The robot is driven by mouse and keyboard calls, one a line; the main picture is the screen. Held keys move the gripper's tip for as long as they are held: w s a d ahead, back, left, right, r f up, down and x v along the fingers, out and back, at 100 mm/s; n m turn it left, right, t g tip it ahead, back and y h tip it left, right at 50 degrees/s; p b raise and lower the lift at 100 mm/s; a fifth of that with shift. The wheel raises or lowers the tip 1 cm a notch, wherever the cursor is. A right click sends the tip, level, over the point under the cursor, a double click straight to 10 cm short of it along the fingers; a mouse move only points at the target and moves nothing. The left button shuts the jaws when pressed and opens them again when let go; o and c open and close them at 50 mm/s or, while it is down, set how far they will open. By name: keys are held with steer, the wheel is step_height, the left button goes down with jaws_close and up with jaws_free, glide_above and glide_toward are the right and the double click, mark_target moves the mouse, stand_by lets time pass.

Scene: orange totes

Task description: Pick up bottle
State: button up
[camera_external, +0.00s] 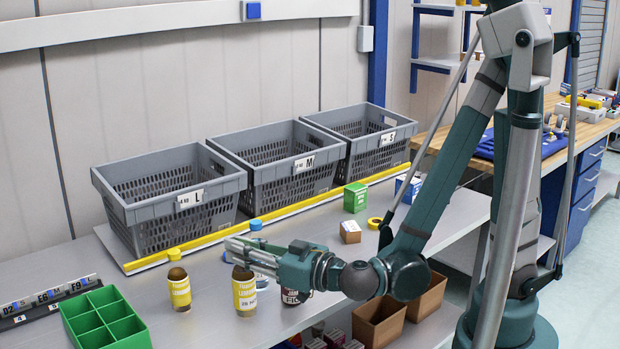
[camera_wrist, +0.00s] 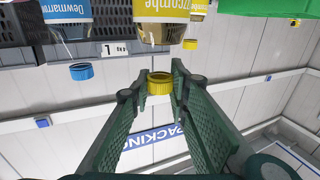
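Brown bottles with yellow labels stand on the grey bench. One bottle (camera_external: 244,294) is directly below my gripper (camera_external: 240,246), which hides its top in the external view. Another yellow-labelled bottle (camera_external: 179,289) stands to its left, its yellow cap showing. In the wrist view, the picture is inverted and a yellow-labelled bottle (camera_wrist: 172,10) reaches down between the fingers. Its yellow cap (camera_wrist: 160,84) sits between the fingertips of my gripper (camera_wrist: 159,78). The fingers are apart; contact with the cap cannot be made out.
A blue-labelled bottle (camera_external: 262,280) and a dark jar (camera_external: 293,297) stand close by, partly hidden by my gripper. A green divided tray (camera_external: 84,335) is at lower left. Grey crates (camera_external: 170,205) line the back behind a yellow strip (camera_external: 210,240). A green box (camera_external: 355,197) stands right.

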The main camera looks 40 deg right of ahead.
steer(key=shift+r, duration=0.2)
jaws_close()
steer(key=shift+r+p, duration=1.95)
steer(key=shift+r, duration=2.9)
